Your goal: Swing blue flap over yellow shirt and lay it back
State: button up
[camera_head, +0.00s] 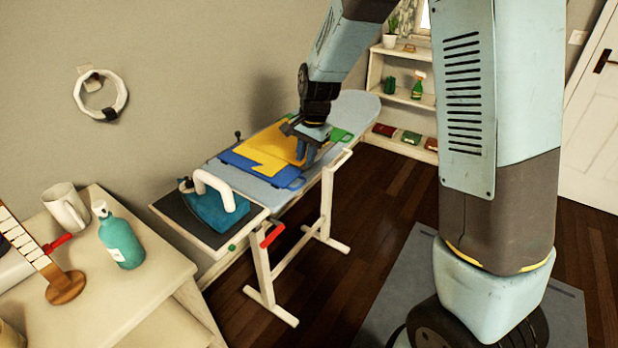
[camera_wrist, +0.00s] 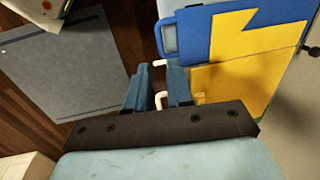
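The yellow shirt (camera_head: 265,145) lies spread over the folding board on the ironing board; it also shows in the wrist view (camera_wrist: 235,80). The blue flap (camera_head: 240,161) shows beneath and beside the shirt, with a handle cutout at its corner; it also shows in the wrist view (camera_wrist: 195,35). My gripper (camera_head: 306,154) is over the near long edge of the board, beside the shirt. In the wrist view its two fingers (camera_wrist: 159,88) stand apart with floor and white frame parts visible between them. They hold nothing visible. My gripper hides part of the board in the head view.
A green panel (camera_head: 342,135) shows at the far end of the folding board. A teal iron (camera_head: 215,209) stands on the rest at the near end of the ironing board (camera_head: 359,108). A side table (camera_head: 130,290) holds a bottle and mug. White shelves (camera_head: 400,95) stand behind.

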aim_at(301, 183)
jog(key=f, duration=0.5)
jog(key=w+a+f, duration=0.1)
jog(key=f, duration=0.2)
jog(key=shift+a+f, duration=0.1)
jog(key=shift+f, duration=0.25)
jog(key=shift+c, duration=0.2)
grip_shut()
dwell(0.8)
